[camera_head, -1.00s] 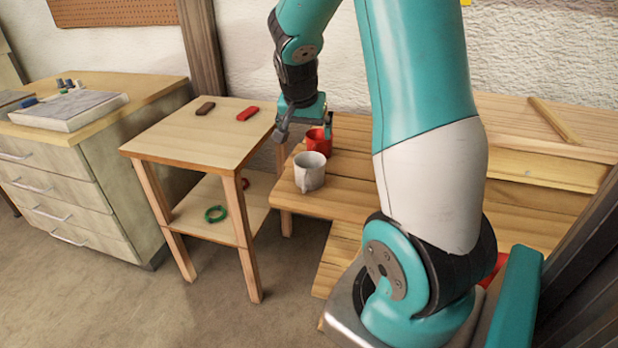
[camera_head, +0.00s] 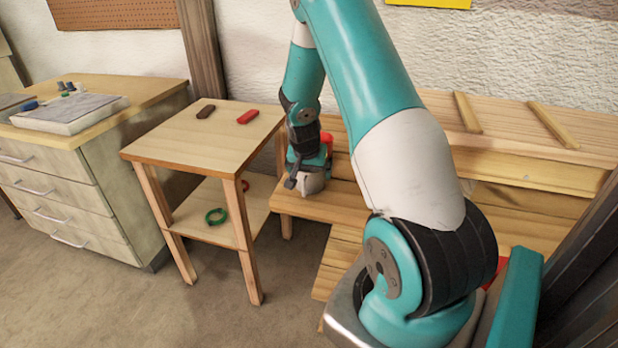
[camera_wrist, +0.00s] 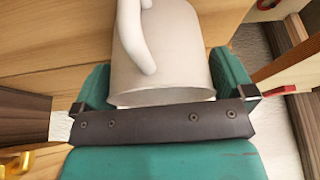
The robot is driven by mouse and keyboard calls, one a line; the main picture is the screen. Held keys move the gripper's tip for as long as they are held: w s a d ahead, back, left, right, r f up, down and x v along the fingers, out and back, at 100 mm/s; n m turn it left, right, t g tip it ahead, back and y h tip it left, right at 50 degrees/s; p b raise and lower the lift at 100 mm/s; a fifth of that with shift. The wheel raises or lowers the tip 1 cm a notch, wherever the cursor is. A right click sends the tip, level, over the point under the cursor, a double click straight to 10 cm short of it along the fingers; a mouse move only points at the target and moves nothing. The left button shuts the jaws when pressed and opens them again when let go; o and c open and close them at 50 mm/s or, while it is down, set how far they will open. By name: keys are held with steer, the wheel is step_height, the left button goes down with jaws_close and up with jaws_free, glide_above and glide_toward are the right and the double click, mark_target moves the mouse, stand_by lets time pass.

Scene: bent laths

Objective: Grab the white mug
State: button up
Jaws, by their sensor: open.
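The white mug (camera_head: 316,182) stands on the wooden bench (camera_head: 345,205), mostly hidden behind my gripper in the head view. In the wrist view the white mug (camera_wrist: 175,55) fills the space between my fingers, with its handle toward the top. My gripper (camera_head: 306,180) is down at the mug. In the wrist view my gripper (camera_wrist: 162,80) is open, with one teal finger on each side of the mug. I cannot tell whether either finger touches it.
A red mug (camera_head: 326,138) shows just behind my gripper. The small side table (camera_head: 200,145) left of the bench holds a dark brown block (camera_head: 206,111) and a red block (camera_head: 248,117). A green ring (camera_head: 215,216) lies on its lower shelf. A drawer cabinet (camera_head: 70,185) stands farther left.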

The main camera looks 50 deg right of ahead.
steer(key=shift+f, duration=0.2)
steer(key=c, duration=0.6)
steer(key=shift+r, duration=0.15)
steer(key=shift+c, duration=0.2)
